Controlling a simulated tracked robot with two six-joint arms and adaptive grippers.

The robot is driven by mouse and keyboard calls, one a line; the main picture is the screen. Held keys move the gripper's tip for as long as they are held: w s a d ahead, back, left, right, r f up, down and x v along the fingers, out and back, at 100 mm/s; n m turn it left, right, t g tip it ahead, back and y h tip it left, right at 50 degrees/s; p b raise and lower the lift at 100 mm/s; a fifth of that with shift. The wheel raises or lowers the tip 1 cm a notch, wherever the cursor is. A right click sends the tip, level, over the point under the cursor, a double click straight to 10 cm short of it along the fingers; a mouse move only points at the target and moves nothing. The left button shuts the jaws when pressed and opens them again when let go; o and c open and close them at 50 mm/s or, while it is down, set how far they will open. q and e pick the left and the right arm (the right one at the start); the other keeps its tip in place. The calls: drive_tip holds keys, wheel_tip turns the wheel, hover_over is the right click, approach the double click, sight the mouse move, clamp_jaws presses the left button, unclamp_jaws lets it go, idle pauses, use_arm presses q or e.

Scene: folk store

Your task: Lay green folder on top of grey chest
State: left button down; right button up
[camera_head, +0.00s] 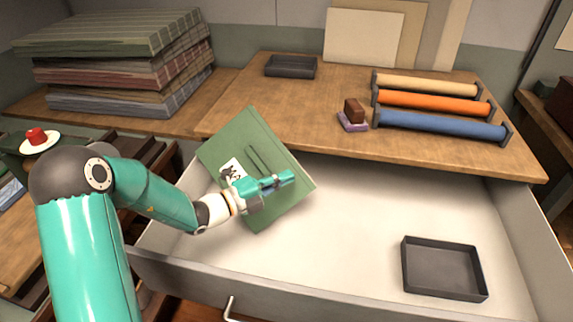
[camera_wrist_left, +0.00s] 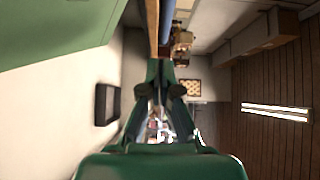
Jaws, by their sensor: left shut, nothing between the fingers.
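The green folder (camera_head: 235,140) stands tilted in the left part of the open drawer. Its upper corner reaches the edge of the wooden top, and a white label on its face is partly covered by my gripper. The folder also fills the upper left of the left wrist view (camera_wrist_left: 50,25). The grey chest (camera_head: 190,270) has this wide drawer pulled out below its wooden top (camera_head: 290,110). My left gripper (camera_head: 285,180) is shut and empty, in front of the folder's face; I cannot tell whether it touches. Its fingers show in the wrist view (camera_wrist_left: 160,92). My right gripper is not in view.
A dark tray (camera_head: 443,268) lies at the drawer's right. On the top are a black tray (camera_head: 291,66), a stamp on a purple pad (camera_head: 352,122), and coloured rolls in a rack (camera_head: 437,104). Striped boxes (camera_head: 120,75) stand at left. The top's middle is clear.

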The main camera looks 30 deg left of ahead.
use_arm(q)
wheel_tip(320, 180, up, 11)
drive_tip(key=s+p, duration=0.1)
drive_tip(key=p, duration=0.1)
drive_tip(key=w+a, duration=0.2)
drive_tip(key=w, duration=0.8)
drive_tip(key=w+a+f, duration=0.1)
drive_tip(key=w+a, duration=0.1)
drive_tip(key=w, duration=0.8)
drive_tip(key=shift+w+a+p, duration=0.3)
drive_tip(key=shift+a, duration=0.05)
drive_tip(key=shift+f, duration=0.1)
